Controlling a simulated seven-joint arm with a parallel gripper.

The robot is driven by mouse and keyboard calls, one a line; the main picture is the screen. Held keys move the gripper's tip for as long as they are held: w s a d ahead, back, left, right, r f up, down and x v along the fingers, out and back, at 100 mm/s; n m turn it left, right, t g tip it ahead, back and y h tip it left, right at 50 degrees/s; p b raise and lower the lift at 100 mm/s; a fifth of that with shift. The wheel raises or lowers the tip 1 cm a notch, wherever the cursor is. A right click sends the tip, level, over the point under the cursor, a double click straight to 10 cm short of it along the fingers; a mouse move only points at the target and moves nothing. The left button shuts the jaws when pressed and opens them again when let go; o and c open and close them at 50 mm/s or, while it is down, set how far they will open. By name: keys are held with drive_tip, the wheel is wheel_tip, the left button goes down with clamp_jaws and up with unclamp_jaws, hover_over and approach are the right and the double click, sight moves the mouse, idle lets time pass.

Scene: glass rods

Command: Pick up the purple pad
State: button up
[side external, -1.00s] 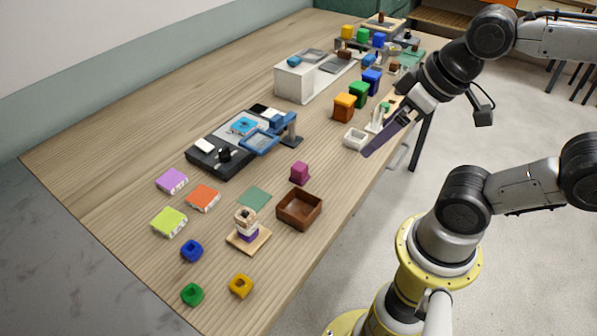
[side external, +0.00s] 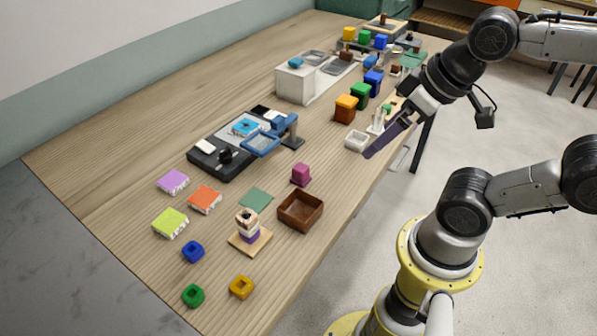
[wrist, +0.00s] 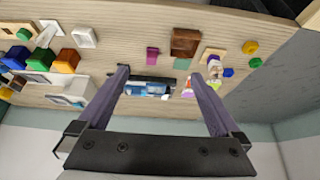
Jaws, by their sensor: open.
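The purple pad (side external: 173,181) lies flat on the wooden table at the left, behind the orange pad (side external: 205,199) and the lime-green pad (side external: 170,222). My gripper (side external: 368,155) is above the table's right edge, far to the right of the pads, near a white open box. In the wrist view my gripper (wrist: 160,85) has its two long purple-grey fingers wide apart with nothing held between them. In that view the pads are small and partly hidden by the right finger, so I cannot pick out the purple one clearly.
A black device with a blue arm (side external: 225,150) stands just behind the pads. A magenta block (side external: 301,174), a brown open box (side external: 300,212) and a stacked tower (side external: 248,228) lie between pads and gripper. Blue (side external: 193,251), green (side external: 193,295) and yellow (side external: 241,287) pieces are in front.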

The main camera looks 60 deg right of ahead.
idle(0.3)
drive_tip(key=c, duration=0.4)
drive_tip(key=shift+o, duration=0.2)
drive_tip(key=w+r+m, duration=0.3)
drive_tip(key=w+m, duration=0.2)
drive_tip(key=m, duration=0.5)
drive_tip(key=m+g, duration=0.6)
drive_tip(key=m, duration=0.2)
hover_over(301, 167)
drive_tip(key=f, duration=1.6)
drive_tip(key=shift+s+a+f, duration=0.25)
drive_tip(key=shift+s+a, duration=0.05)
drive_tip(key=shift+w+d+f, duration=0.1)
drive_tip(key=shift+f, duration=0.9)
drive_tip(key=shift+w+d+f, duration=0.15)
drive_tip(key=shift+f, duration=0.9)
drive_tip(key=shift+w+d+f, duration=0.1)
drive_tip(key=shift+f, duration=0.9)
